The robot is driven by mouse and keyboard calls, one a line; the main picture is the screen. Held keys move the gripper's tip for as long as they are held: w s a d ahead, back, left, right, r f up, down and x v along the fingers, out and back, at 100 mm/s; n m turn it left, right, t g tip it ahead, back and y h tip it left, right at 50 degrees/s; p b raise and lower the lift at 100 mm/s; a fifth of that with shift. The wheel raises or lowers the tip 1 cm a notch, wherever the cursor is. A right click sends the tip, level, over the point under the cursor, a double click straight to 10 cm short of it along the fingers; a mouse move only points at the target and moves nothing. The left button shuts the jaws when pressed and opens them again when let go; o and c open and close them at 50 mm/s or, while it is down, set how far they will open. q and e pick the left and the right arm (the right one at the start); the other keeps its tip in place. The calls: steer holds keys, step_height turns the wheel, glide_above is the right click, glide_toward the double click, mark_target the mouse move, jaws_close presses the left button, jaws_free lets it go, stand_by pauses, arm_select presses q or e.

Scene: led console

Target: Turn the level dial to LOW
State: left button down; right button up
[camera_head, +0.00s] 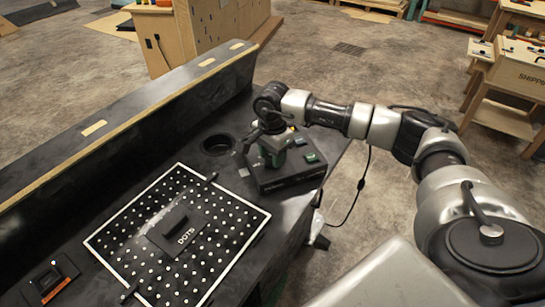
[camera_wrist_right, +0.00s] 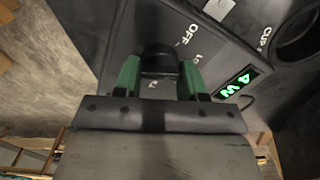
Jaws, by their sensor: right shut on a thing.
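The level dial is a dark round knob (camera_wrist_right: 158,58) on a black control box, seen in the right wrist view. My right gripper (camera_wrist_right: 160,78) has its two green fingers shut on the dial, one on each side. The panel near it reads OFF, with a partly hidden label below. My left gripper is not in view.
A round cup hole (camera_head: 217,144) is left of the box; it also shows in the wrist view (camera_wrist_right: 300,35). A white-dotted board marked DOTS (camera_head: 225,245) lies on the black table. A raised ledge (camera_head: 110,127) runs along the far side. A small orange-marked unit (camera_head: 50,279) sits lower left.

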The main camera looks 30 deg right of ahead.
steer(key=shift+r+n, duration=0.1)
steer(key=shift+n, duration=0.3)
steer(key=o, duration=0.9)
step_height(320, 180, up, 11)
steer(key=shift+f, duration=0.1)
steer(key=shift+f, duration=0.1)
stand_by(0.5)
